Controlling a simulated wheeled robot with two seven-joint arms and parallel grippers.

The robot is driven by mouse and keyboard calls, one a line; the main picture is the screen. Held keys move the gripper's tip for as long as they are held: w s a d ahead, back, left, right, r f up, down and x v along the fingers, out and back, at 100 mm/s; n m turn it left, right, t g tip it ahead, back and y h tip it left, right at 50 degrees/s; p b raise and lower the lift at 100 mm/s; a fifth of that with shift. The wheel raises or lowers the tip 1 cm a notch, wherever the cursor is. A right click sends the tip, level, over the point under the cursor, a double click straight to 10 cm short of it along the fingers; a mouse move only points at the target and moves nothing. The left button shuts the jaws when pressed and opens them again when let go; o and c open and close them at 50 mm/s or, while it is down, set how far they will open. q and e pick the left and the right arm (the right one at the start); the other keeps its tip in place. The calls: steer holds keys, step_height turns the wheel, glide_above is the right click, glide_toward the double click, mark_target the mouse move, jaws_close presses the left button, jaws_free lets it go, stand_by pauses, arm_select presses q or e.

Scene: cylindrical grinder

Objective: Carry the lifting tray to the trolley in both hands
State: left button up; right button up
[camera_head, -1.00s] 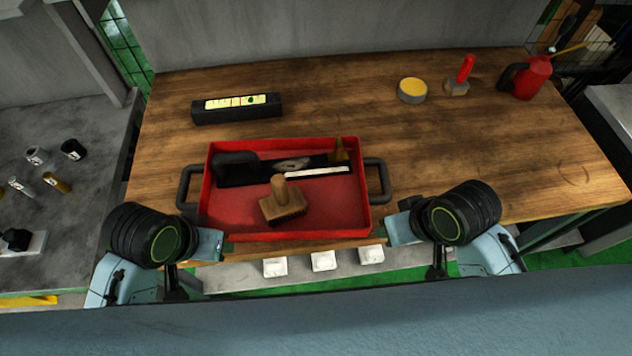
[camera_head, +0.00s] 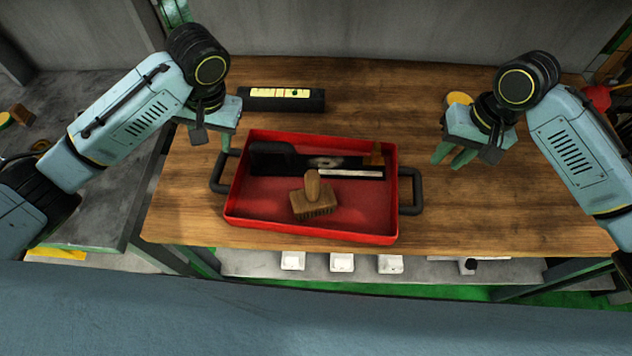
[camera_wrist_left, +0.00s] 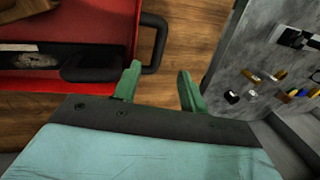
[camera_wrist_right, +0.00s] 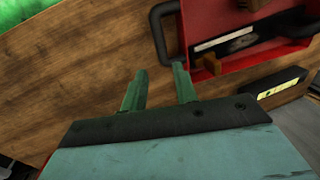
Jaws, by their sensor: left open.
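The red lifting tray (camera_head: 310,232) lies on the wooden bench with a dark handle at each short side. It holds a wooden brush (camera_head: 313,198) and a long dark tool with a light strip. My left gripper (camera_head: 226,142) is open and empty, just behind the left handle (camera_head: 217,172); in the left wrist view its fingertips (camera_wrist_left: 158,84) are close to that handle. My right gripper (camera_head: 450,158) is open and empty, behind and right of the right handle (camera_head: 418,190); that handle also shows beyond its fingers in the right wrist view (camera_wrist_right: 158,35). No trolley is recognisable.
A black box with a yellow label (camera_head: 283,99) lies behind the tray. A yellow-topped tin (camera_head: 459,98) is partly hidden by my right gripper. A red can stands at the far right. The bench (camera_head: 500,220) is clear at front right. A grey surface lies left.

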mark_target(217, 170)
arm_select(q)
steer(key=shift+f, duration=0.1)
arm_select(e)
steer(key=shift+f, duration=0.1)
arm_select(q)
steer(key=f, duration=0.4)
steer(key=a+f, duration=0.1)
steer(key=f, duration=0.3)
steer(key=a+f, duration=0.1)
steer(key=f, duration=0.4)
steer(key=shift+a, duration=0.25)
arm_select(e)
steer(key=a+f, duration=0.1)
steer(key=f, duration=0.7)
steer(key=a+f, duration=0.1)
steer(key=f, duration=0.4)
steer(key=shift+a, duration=0.35)
arm_select(q)
steer(key=c, duration=0.7)
arm_select(e)
jaws_close()
arm_select(q)
jaws_close()
steer(key=shift+w+r, duration=0.1)
steer(key=shift+r, duration=0.05)
arm_select(e)
steer(key=shift+w+r, duration=0.1)
steer(key=shift+r, duration=0.05)
